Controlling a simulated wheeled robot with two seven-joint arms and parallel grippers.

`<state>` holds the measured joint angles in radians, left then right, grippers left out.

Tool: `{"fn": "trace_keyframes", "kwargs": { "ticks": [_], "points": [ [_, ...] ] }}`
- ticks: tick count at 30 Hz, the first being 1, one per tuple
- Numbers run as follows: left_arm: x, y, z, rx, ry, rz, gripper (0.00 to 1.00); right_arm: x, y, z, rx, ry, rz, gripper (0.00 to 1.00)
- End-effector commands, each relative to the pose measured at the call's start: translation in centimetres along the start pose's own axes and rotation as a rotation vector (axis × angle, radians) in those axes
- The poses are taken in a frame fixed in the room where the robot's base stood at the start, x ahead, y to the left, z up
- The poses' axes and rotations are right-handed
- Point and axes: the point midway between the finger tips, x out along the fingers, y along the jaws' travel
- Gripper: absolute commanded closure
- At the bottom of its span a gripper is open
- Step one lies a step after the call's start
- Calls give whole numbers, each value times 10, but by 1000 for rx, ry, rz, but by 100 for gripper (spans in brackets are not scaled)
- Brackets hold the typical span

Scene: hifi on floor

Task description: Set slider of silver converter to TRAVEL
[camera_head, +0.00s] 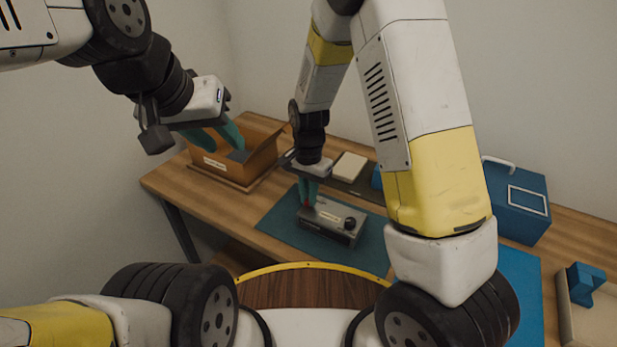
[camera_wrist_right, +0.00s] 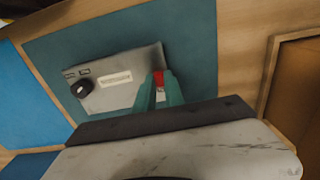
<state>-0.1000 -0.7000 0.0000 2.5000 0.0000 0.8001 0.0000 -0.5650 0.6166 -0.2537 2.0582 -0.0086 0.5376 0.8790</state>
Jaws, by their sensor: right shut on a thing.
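The silver converter (camera_head: 330,217) sits on a teal mat on the table. It has a black knob (camera_head: 349,223) and a pale label, and it also shows in the right wrist view (camera_wrist_right: 120,82). A red slider (camera_wrist_right: 158,78) is at one end of its top face. My right gripper (camera_head: 308,200) points down at that end, its teal fingers (camera_wrist_right: 160,92) shut at the red slider. The fingers partly hide the slider, and I cannot read its position. My left gripper (camera_head: 222,138) is raised near the open wooden box, with its fingers apart and nothing visible between them.
The open wooden box (camera_head: 262,165) stands at the back left. A cream block (camera_head: 350,167) on a dark tray is behind the converter. A blue case (camera_head: 517,203) with a handle stands at the right. The teal mat (camera_head: 277,226) is bare left of the converter.

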Motion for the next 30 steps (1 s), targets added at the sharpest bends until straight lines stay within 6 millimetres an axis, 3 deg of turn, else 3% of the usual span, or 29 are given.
{"fn": "trace_keyframes", "kwargs": {
  "ticks": [9,16,17,20,30],
  "points": [
    [0,0,0,0,0,0,64,-1,28,0,1,1,-1,100],
    [0,0,0,0,0,0,64,0,28,0,0,0,0,100],
    [0,0,0,0,0,0,64,0,28,0,0,0,0,83],
    [0,0,0,0,0,0,64,0,28,0,0,0,0,64],
    [0,0,0,0,0,0,64,-2,28,0,0,0,-1,64]
  ]
}}
